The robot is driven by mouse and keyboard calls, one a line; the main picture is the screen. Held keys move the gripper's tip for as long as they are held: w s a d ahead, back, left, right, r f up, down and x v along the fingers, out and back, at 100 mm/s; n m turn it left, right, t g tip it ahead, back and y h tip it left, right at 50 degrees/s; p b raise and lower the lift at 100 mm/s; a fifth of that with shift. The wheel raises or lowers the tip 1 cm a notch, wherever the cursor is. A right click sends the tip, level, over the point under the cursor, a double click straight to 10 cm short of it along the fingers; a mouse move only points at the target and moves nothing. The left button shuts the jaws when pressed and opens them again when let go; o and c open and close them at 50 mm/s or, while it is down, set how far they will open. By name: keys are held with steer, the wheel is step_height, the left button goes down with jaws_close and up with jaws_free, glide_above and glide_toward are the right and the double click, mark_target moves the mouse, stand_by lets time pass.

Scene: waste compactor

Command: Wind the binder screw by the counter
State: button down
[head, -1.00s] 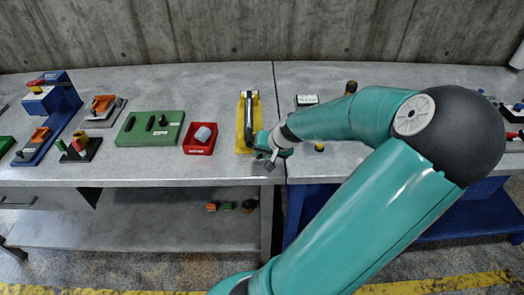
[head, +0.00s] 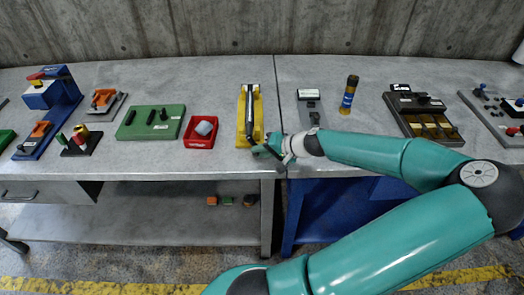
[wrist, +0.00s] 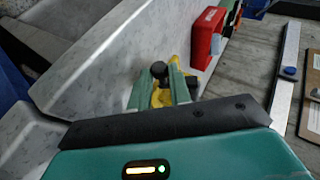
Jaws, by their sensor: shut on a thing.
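The binder screw unit is a yellow base (head: 241,128) with a long grey and black bar (head: 249,112) along it, lying near the middle of the bench. My gripper (head: 262,150) is at its near end, over the front edge of the bench. In the wrist view my two green fingers (wrist: 160,88) stand on either side of a round black knob (wrist: 159,70), with yellow parts just below. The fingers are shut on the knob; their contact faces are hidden. I cannot make out a counter display on the unit.
A red bin (head: 200,132) holding a grey block stands to the left, beside a green board (head: 150,122). To the right are a grey plate (head: 311,112), a blue and yellow cylinder (head: 349,95) and a dark tray (head: 425,117). My arm crosses the bench front there.

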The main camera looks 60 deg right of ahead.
steer(key=c, duration=1.3)
jaws_free()
steer(key=shift+f, duration=0.1)
steer(key=shift+s, duration=0.15)
